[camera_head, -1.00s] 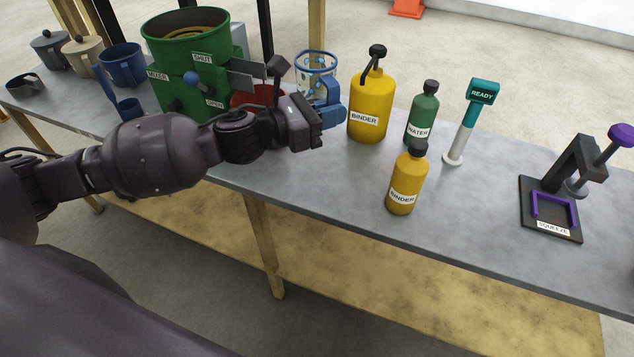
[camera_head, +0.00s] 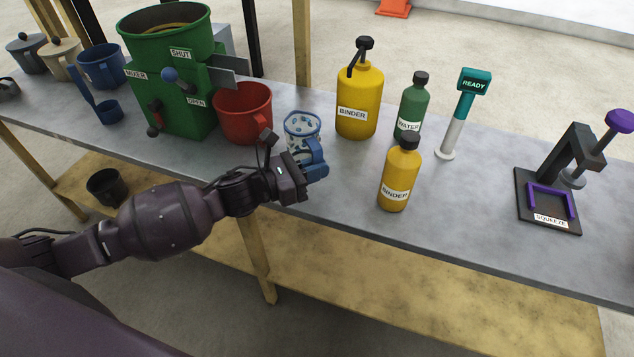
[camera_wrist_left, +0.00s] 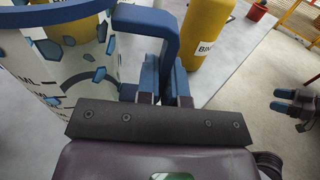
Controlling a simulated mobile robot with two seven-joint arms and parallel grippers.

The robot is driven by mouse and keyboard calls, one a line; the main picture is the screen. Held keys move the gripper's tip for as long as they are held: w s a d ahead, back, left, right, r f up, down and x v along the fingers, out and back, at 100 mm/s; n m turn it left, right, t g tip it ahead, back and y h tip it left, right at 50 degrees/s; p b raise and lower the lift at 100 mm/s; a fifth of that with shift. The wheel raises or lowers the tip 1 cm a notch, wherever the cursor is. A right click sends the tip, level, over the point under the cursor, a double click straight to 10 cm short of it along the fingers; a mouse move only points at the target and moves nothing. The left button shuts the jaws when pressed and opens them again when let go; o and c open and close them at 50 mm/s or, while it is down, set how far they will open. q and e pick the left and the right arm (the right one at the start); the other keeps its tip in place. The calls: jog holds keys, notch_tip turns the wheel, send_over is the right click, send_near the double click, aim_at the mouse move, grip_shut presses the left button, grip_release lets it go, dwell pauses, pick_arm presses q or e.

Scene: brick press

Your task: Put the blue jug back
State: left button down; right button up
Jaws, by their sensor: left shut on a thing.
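The blue jug (camera_head: 302,128) is see-through with blue patches, a blue rim and a blue handle. My left gripper (camera_head: 312,165) is shut on its handle (camera_wrist_left: 172,25), on the jug's near side. The jug is roughly upright, between the red mug and the yellow binder bottle. I cannot tell whether its base touches the bench. In the left wrist view the jug's wall (camera_wrist_left: 70,55) fills the upper left. My right gripper (camera_wrist_left: 283,100) shows small at the right of that view, its blue fingertips apart and nothing between them.
A red mug (camera_head: 243,115) stands left of the jug, by the green mixer (camera_head: 165,70). A large yellow binder bottle (camera_head: 358,100), a small one (camera_head: 400,175) and a green water bottle (camera_head: 411,105) stand right. The bench (camera_head: 470,210) is clear before the squeeze press (camera_head: 550,200).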

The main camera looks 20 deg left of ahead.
pick_arm(q)
jog(key=shift+f+b, duration=0.35)
jog(key=shift+f, duration=1.8)
jog(key=shift+f, duration=0.1)
jog(key=shift+f, duration=0.15)
jog(key=c, duration=1.3)
grip_release()
jog(key=shift+o, duration=0.2)
